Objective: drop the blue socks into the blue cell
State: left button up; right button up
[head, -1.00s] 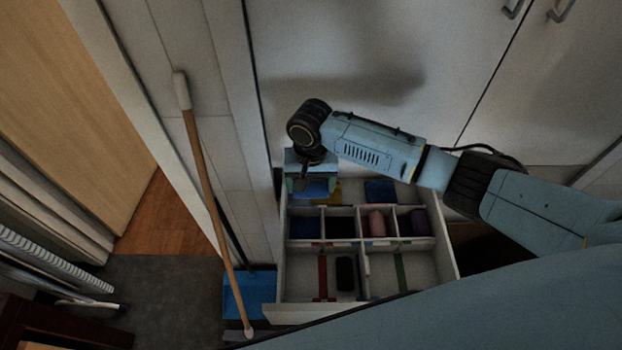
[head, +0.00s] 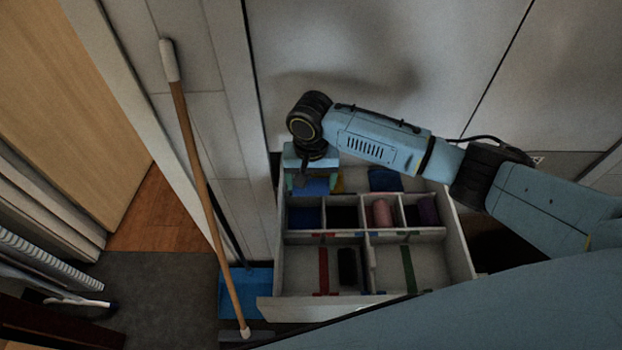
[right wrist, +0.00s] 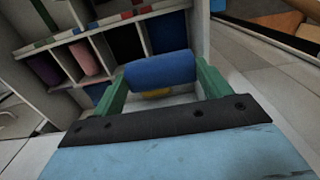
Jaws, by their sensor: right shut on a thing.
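The blue socks (right wrist: 160,70), a rolled bundle, are between the green fingers of my right gripper (right wrist: 158,82) in the right wrist view. In the head view, my right gripper (head: 312,182) is over the back left of the open drawer (head: 366,262), with the blue socks (head: 316,187) below it. The leftmost cell of the divided row (head: 305,213) looks blue inside; whether that is a lining or an item is unclear. It lies just in front of the held socks. My left gripper is not in view.
The other cells show a dark interior, a pink roll (head: 382,213) and a purple roll (head: 428,210). Another blue item (head: 384,180) lies in the back compartment. A black item (head: 347,265) lies in front. A long-handled stick (head: 200,175) leans left of the drawer.

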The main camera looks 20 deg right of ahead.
aim_at(311, 183)
jog(key=o, duration=1)
notch_tip(311, 183, up, 14)
jog(key=shift+f+p, duration=0.25)
jog(key=shift+p, duration=0.85)
jog(key=shift+s+f, duration=0.1)
